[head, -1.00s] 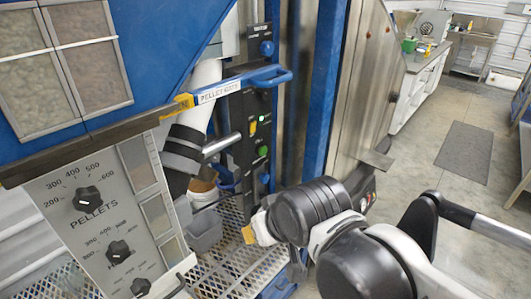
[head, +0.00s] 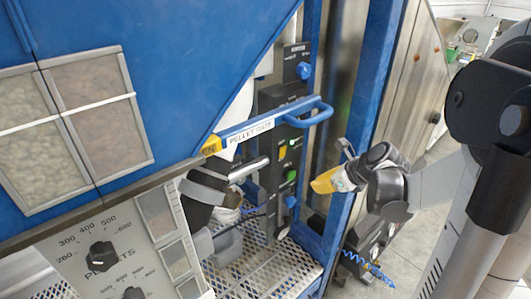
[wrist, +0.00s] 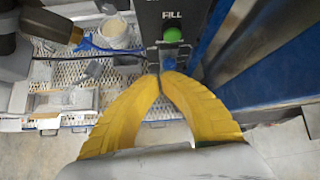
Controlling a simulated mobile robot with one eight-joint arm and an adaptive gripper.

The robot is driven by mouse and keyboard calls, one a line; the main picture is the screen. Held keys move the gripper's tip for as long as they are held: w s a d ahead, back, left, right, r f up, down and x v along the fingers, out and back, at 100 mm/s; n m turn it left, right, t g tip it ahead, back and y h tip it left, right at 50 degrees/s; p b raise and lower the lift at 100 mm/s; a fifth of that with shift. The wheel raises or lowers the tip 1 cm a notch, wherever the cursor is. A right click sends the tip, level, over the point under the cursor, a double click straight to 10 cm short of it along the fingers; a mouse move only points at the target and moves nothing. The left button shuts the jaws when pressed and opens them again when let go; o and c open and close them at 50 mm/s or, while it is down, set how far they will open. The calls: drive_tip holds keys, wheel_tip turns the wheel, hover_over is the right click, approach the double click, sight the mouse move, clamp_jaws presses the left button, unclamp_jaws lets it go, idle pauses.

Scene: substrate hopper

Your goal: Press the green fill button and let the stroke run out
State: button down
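The green fill button (head: 291,175) is a round knob on the black control panel (head: 268,205). In the wrist view the green button (wrist: 172,35) sits below the word FILL, beyond my fingertips. My gripper (head: 316,185) has yellow fingers and is to the right of the panel in the head view, pointing left. In the wrist view my gripper (wrist: 162,75) has its two fingertips together with nothing between them. The tips appear apart from the button.
The blue pellet gate handle (head: 318,114) juts out above the button. Blue knobs sit above (head: 304,70) and below (head: 290,202) it. A blue upright post (head: 362,120) stands to the right. A mesh shelf (head: 265,275) lies below.

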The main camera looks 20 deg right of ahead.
sight(290, 174)
drive_tip(key=shift+w+d+f+m, duration=0.15)
drive_tip(key=shift+w+d+m, duration=0.05)
drive_tip(key=shift+d+m, duration=0.3)
drive_tip(key=shift+w+d+f+m, duration=0.15)
drive_tip(key=shift+w+d+m, duration=0.05)
drive_tip(key=shift+d+m, duration=0.3)
drive_tip(key=shift+a+f, duration=0.1)
drive_tip(key=w+a+f+b, duration=0.3)
drive_tip(key=w+f, duration=0.4)
drive_tip(key=w, duration=0.3)
drive_tip(key=shift+w+b, duration=0.3)
drive_tip(key=shift+b, duration=0.1)
drive_tip(key=shift+a, duration=0.1)
